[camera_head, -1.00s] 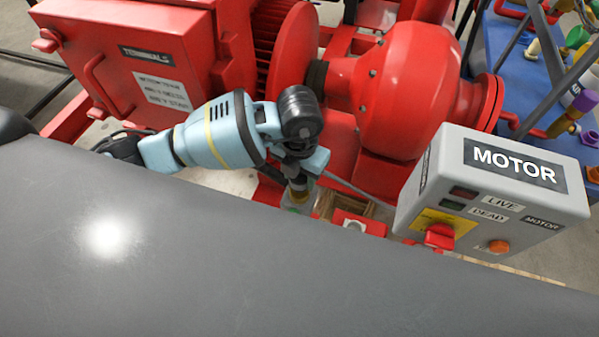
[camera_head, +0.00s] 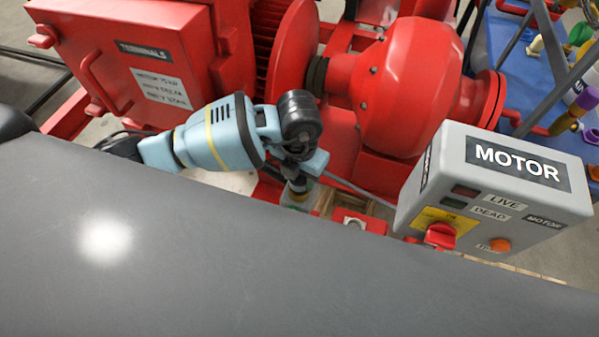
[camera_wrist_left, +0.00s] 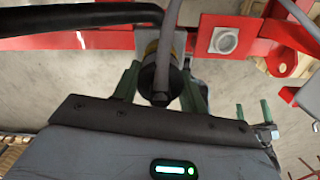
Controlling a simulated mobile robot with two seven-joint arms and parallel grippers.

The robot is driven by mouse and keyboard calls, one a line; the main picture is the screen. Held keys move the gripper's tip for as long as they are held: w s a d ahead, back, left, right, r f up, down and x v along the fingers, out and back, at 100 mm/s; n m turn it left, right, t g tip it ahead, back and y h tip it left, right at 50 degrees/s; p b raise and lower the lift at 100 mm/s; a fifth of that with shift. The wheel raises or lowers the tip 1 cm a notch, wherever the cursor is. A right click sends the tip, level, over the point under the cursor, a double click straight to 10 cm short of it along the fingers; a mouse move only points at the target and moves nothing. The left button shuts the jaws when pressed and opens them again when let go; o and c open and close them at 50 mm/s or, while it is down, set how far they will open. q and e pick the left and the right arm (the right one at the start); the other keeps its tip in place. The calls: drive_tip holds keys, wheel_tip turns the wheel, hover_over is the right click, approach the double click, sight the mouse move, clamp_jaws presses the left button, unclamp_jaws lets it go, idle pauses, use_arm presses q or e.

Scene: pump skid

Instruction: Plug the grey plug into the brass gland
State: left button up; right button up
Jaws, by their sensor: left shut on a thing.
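My left gripper (camera_head: 297,192) points down between the red pump and the grey control box. In the left wrist view its green fingers (camera_wrist_left: 160,92) are shut on the dark grey plug (camera_wrist_left: 160,80), whose grey cable (camera_wrist_left: 171,28) runs up the picture. A yellowish brass ring, apparently the brass gland (camera_wrist_left: 151,47), shows just behind the plug. The plug hides most of it, so I cannot tell whether the plug is in it. My right gripper (camera_wrist_left: 253,112) shows at the right of the wrist view, its green fingertips apart with nothing between them.
The grey MOTOR box (camera_head: 490,190) stands close on the right. The red pump (camera_head: 410,90) and red terminal box (camera_head: 140,60) stand behind. A red bracket with a pale ring (camera_wrist_left: 223,41) is beside the plug. A black bar (camera_wrist_left: 80,18) crosses the wrist view's upper left.

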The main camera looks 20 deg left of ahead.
use_arm(q)
drive_tip(key=shift+f, duration=0.95)
use_arm(e)
drive_tip(key=shift+s+d+f, duration=0.15)
drive_tip(key=shift+s+f, duration=0.25)
use_arm(q)
drive_tip(key=o, duration=1.2)
use_arm(e)
drive_tip(key=shift+a, duration=0.2)
drive_tip(key=shift+w, duration=0.1)
use_arm(q)
wheel_tip(320, 180, up, 7)
drive_tip(key=shift+f, duration=0.15)
drive_tip(key=shift+r, duration=0.6)
use_arm(e)
drive_tip(key=shift+w+d+r, duration=0.25)
drive_tip(key=shift+w+r, duration=0.05)
drive_tip(key=shift+r, duration=0.15)
drive_tip(key=shift+a, duration=0.15)
